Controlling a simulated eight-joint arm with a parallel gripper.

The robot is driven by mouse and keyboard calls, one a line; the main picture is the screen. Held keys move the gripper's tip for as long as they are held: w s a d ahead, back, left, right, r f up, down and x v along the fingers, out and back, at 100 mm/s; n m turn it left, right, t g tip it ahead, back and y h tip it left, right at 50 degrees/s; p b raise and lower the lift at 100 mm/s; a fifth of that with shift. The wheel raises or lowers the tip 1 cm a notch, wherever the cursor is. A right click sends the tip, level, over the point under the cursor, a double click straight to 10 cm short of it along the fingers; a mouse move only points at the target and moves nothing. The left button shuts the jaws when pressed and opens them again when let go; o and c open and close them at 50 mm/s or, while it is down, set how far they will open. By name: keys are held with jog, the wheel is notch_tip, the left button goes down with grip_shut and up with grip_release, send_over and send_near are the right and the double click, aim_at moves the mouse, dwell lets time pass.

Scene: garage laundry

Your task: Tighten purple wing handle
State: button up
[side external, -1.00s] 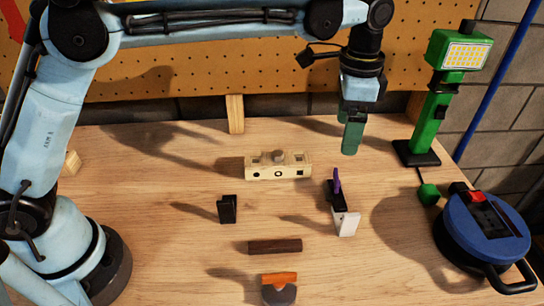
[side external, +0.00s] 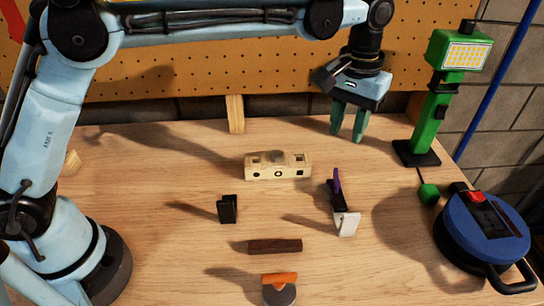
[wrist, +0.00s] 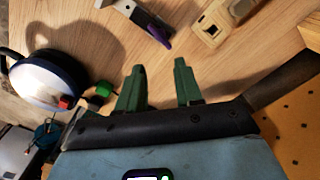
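The purple wing handle (side external: 337,182) stands upright on a small black and white fixture (side external: 345,222) on the right half of the wooden table. In the wrist view the purple handle (wrist: 154,29) lies ahead of the fingers, near the top edge. My gripper (side external: 347,140) hangs above the table, behind the fixture and apart from it. Its two green fingers are spread with a gap between them and nothing in it. The gripper also shows in the wrist view (wrist: 160,72) with the fingers apart.
A cream block with square holes (side external: 278,170) sits left of the fixture. A black bracket (side external: 228,209), a dark wooden bar (side external: 275,246) and an orange-handled tool (side external: 280,289) lie nearer. A green work lamp (side external: 437,110) and blue cable reel (side external: 485,235) stand at the right.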

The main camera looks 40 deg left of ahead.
aim_at(337, 177)
notch_tip(337, 177, down, 12)
jog(key=n, duration=0.6)
jog(key=shift+f, duration=0.15)
dwell(0.4)
grip_shut()
